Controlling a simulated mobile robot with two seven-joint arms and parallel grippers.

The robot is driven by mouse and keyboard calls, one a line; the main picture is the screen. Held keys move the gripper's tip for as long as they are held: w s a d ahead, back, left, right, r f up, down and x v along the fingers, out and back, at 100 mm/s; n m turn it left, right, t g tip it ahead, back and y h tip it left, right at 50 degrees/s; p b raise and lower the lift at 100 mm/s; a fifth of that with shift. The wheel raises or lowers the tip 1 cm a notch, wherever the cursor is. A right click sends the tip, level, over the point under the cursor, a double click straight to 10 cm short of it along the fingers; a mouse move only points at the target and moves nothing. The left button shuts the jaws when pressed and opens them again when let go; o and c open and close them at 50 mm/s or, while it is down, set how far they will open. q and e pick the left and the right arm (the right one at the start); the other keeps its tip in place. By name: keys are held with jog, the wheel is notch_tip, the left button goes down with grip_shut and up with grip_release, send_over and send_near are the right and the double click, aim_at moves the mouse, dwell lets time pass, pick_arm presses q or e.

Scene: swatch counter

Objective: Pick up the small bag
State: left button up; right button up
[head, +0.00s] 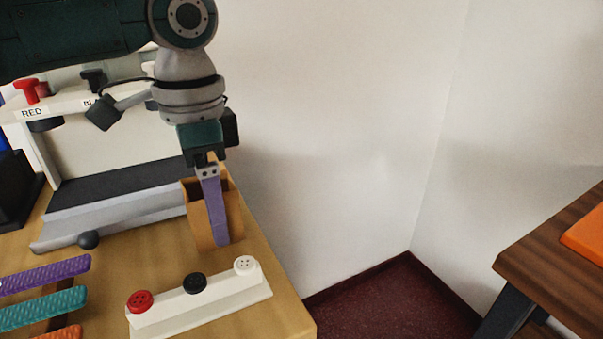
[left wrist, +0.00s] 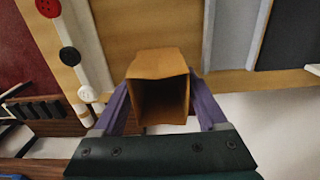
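The small bag (head: 233,208) is a brown, open-topped paper bag. It stands upright on the wooden counter near its back right edge. In the left wrist view the bag (left wrist: 160,64) has its dark open mouth facing my camera. My left gripper (head: 216,215) points down, and one purple finger runs in front of the bag almost to the counter. In the left wrist view the fingers of my left gripper (left wrist: 161,103) lie on either side of the bag, very close to it. Whether both press on it does not show. My right gripper is not in view.
A white strip with red, black and white buttons (head: 200,298) lies in front of the bag. A grey-and-white stand labelled RED (head: 110,150) is at the left. Purple (head: 45,274), teal (head: 42,308) and orange swatches lie front left. A dark wood table (head: 560,260) stands apart at right.

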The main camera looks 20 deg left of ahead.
pick_arm(q)
jog(key=c, duration=1)
jog(key=shift+r, duration=0.15)
